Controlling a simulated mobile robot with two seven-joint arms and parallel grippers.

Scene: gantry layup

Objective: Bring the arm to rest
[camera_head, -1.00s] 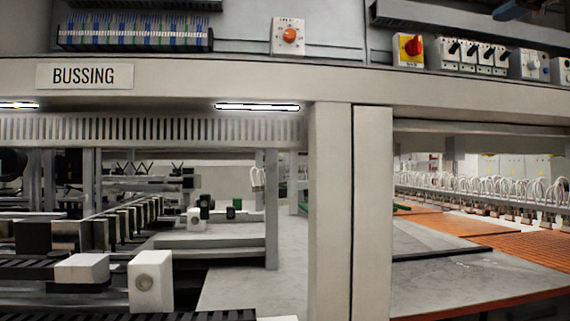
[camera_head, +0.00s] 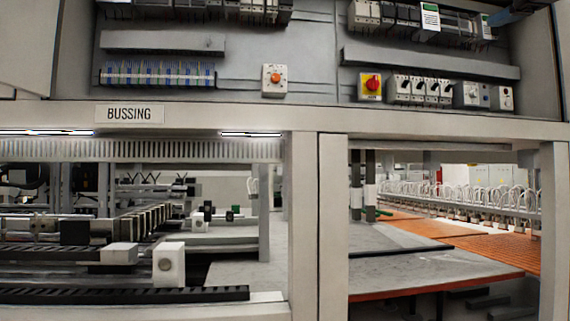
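Neither of my grippers is in view. A dark blue shape (camera_head: 514,12) cuts into the top right corner; I cannot tell what it is. No gripper fingers and no held object show anywhere in the head view.
A grey machine frame with a BUSSING sign (camera_head: 136,114) stands ahead. Above it is an electrical panel with a red rotary switch (camera_head: 372,84) and an orange knob (camera_head: 275,78). Through the openings show a conveyor with white blocks (camera_head: 170,264), a grey table (camera_head: 420,271) and orange panels (camera_head: 490,249).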

